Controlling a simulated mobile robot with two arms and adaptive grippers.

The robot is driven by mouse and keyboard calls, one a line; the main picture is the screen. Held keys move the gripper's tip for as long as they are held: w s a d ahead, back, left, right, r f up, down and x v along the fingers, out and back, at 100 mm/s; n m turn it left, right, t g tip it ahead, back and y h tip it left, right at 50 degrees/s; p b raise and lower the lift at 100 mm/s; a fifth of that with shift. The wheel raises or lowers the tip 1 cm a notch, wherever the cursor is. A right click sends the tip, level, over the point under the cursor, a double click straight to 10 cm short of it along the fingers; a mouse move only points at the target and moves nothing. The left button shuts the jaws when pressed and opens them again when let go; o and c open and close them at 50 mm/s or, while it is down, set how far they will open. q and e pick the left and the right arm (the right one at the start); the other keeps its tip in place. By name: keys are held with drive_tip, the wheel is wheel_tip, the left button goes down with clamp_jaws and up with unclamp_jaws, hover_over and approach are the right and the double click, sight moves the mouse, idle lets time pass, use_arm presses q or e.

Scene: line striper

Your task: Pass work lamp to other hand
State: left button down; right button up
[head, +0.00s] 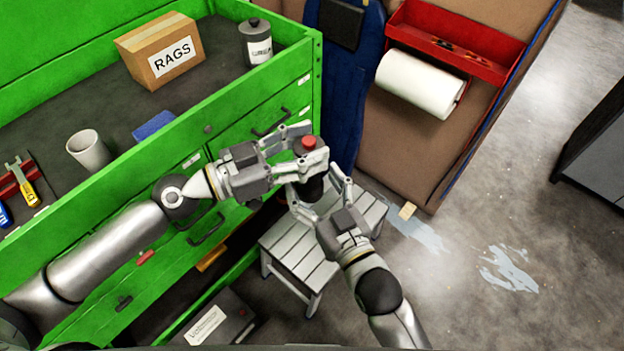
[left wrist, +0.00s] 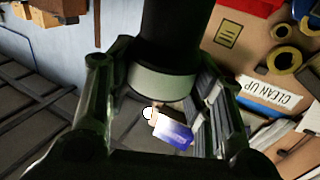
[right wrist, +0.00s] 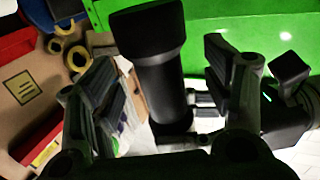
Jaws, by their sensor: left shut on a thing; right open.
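The work lamp is a dark cylinder with a red top (head: 309,143), held roughly upright in front of the green bench. My left gripper (head: 303,150) is shut on its upper part. In the left wrist view the lamp's black body and pale band (left wrist: 160,82) sit between the fingers. My right gripper (head: 318,184) is open, just below the left one, with its fingers on either side of the lamp's lower body. In the right wrist view the black lamp (right wrist: 152,70) stands between the spread fingers; I cannot tell whether they touch it. The grippers partly hide the lamp.
The green bench (head: 268,98) holds a rags box (head: 162,50), a grey canister (head: 256,42) and a white cup (head: 88,149). A slatted step stool (head: 300,251) stands below the grippers. A paper roll (head: 420,84) hangs at the right. Open floor lies further right.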

drive_tip(key=shift+w+a, duration=0.25)
drive_tip(key=shift+w, duration=0.3)
drive_tip(key=c, duration=1.3)
use_arm(q)
drive_tip(key=c, duration=1.1)
unclamp_jaws()
drive_tip(key=shift+r, duration=0.1)
drive_tip(key=shift+c, duration=0.2)
drive_tip(key=shift+o, duration=1.1)
use_arm(e)
drive_tip(key=c, duration=0.3)
use_arm(q)
drive_tip(key=o, duration=0.3)
use_arm(e)
clamp_jaws()
use_arm(q)
drive_tip(key=shift+a, duration=0.1)
